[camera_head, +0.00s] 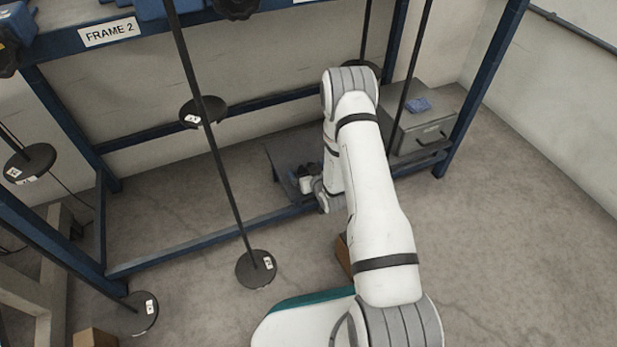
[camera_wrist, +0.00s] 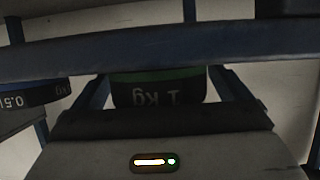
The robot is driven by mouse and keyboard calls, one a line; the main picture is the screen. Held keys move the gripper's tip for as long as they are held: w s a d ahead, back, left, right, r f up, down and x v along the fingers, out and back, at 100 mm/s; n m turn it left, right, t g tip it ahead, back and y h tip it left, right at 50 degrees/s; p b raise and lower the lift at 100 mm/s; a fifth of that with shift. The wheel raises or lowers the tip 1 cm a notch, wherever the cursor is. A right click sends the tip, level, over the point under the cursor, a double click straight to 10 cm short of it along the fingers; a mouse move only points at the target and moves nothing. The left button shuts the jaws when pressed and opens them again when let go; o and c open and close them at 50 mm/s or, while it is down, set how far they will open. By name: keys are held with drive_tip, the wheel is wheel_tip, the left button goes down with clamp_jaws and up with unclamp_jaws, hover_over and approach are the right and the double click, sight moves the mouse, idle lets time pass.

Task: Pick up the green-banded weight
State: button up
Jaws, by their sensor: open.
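The green-banded weight (camera_wrist: 158,92) is a dark block marked "1 kg", with its lettering upside down in the wrist view. Its green band lies just below a blue beam in the picture, and the beam hides what is beyond it. My gripper (camera_wrist: 160,84) is open, with a jaw to each side of the weight in the picture. I cannot tell whether the jaws touch it or how deep they reach. In the head view my gripper (camera_head: 303,182) is low at the frame's lower rail, and I cannot make out the weight there.
A dark weight marked "0.5 kg" (camera_wrist: 40,95) is at the left in the wrist view. The blue lower rail (camera_head: 215,243) and black lever rods (camera_head: 218,160) stand close to my arm. A grey box (camera_head: 420,130) is to the right. Floor at right is clear.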

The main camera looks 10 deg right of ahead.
drive_tip(key=shift+c, duration=0.4)
drive_tip(key=shift+r, duration=0.1)
drive_tip(key=c, duration=1.5)
drive_tip(key=shift+r+p, duration=3.3)
drive_tip(key=shift+r, duration=3.3)
